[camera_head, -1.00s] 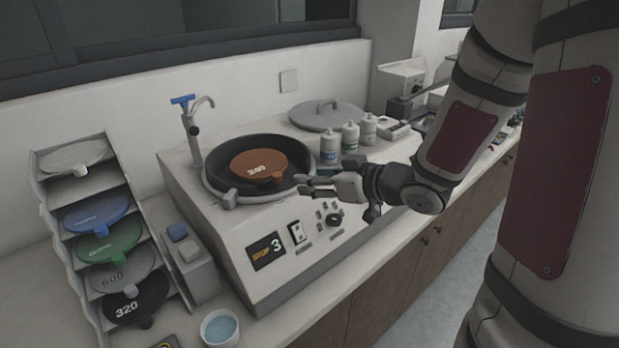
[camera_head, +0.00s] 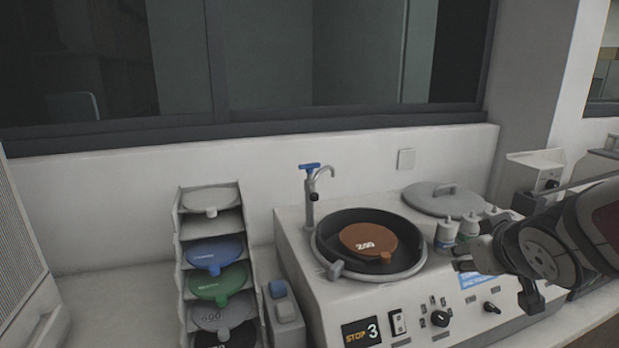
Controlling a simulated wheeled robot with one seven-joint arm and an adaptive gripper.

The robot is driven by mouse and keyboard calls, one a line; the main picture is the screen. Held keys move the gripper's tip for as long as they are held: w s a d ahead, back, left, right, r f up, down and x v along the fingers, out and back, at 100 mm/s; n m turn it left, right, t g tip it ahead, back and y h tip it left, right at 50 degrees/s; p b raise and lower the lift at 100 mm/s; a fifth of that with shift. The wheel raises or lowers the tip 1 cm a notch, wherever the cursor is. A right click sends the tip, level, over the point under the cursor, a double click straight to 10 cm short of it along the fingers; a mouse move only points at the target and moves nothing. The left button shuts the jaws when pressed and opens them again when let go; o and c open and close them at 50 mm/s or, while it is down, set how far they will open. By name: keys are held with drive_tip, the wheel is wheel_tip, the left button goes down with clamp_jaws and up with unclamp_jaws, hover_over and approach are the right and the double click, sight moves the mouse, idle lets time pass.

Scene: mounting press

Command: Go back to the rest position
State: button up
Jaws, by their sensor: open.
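My gripper (camera_head: 466,258) is at the right of the view, open and empty, in front of the polishing machine (camera_head: 330,285). Its fingers are partly lost against the bottles and the machine behind them. An orange-brown disc (camera_head: 368,241) marked with a number lies in the machine's round dark bowl (camera_head: 326,238). The gripper is to the right of the bowl and apart from the disc. My arm reaches in from the right edge.
A rack (camera_head: 179,240) with several coloured discs stands left of the machine. A tap (camera_head: 312,195) rises behind the bowl. A round grey lid (camera_head: 444,199) and white bottles (camera_head: 446,233) are near the gripper. The counter (camera_head: 115,300) left of the rack is mostly bare.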

drive_tip(key=s+a+r+m+g+y, duration=0.1)
drive_tip(key=s+a, duration=0.3)
drive_tip(key=s, duration=0.5)
drive_tip(key=s+a+r+m+g+y, duration=0.1)
drive_tip(key=s+a+g, duration=0.3)
drive_tip(key=s, duration=0.6)
drive_tip(key=shift+s+a+r, duration=0.25)
drive_tip(key=shift+a+r, duration=0.15)
drive_tip(key=shift+a, duration=0.4)
